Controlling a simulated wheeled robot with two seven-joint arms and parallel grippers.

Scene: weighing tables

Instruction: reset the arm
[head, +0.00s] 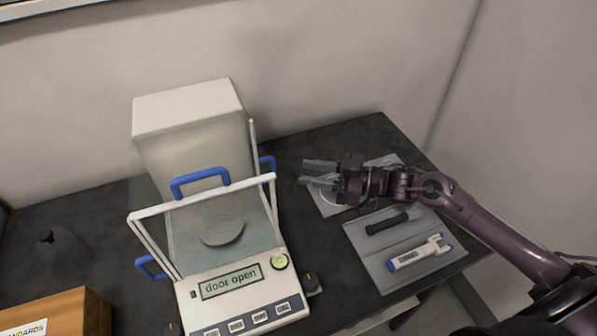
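My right arm comes in from the lower right over the table. My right gripper (316,173) is above the back right of the dark table, pointing left, to the right of the balance (220,225). Its two fingers are apart with nothing visible between them. Beneath it is a grey mat (330,207) with a pale round item, partly hidden by the gripper. My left gripper is not in view.
The balance display (232,281) reads "door open". Its blue handles (200,181) stick out. A grey mat (372,257) holds a dark tool (387,223) and a white-and-blue pipette-like device (418,253). A wooden box (62,308) stands at the lower left.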

